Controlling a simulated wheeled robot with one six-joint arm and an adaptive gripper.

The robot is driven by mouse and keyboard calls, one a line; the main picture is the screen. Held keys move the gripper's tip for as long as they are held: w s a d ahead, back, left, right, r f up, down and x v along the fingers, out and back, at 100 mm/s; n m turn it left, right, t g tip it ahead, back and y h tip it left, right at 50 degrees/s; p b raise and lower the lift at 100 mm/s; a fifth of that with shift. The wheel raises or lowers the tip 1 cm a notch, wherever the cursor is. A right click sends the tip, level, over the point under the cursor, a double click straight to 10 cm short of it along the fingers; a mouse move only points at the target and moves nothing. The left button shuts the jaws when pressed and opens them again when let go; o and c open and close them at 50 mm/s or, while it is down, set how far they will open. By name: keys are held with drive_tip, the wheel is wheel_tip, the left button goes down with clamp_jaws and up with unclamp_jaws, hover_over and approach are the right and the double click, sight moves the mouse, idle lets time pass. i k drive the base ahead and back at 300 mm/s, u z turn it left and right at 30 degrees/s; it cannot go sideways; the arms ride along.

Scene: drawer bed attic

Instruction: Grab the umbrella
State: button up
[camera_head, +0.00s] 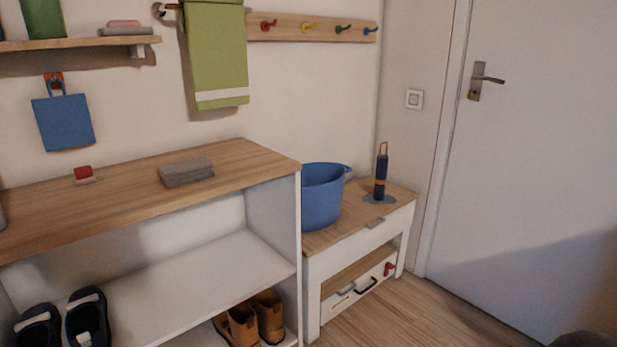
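A folded dark blue umbrella (380,178) with an orange band and an orange-brown loop at its top stands upright on a low wood-topped bench (330,235), towards its right end. A flat blue-grey round piece (371,199) lies under its foot; I cannot tell whether it is joined to it. The umbrella is fully visible. My gripper is not in view.
A blue pot (324,196) stands left of the umbrella. A taller shelf unit (240,160) with shoes adjoins the bench on the left. A wall and a white door (540,150) are behind and right. Wooden floor (430,315) in front is clear.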

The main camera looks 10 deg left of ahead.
sight(379, 188)
drive_tip(key=z, duration=0.1)
drive_tip(key=i, duration=0.65)
drive_tip(key=z, duration=0.65)
drive_tip(key=i, duration=1.4)
drive_tip(key=u, duration=0.2)
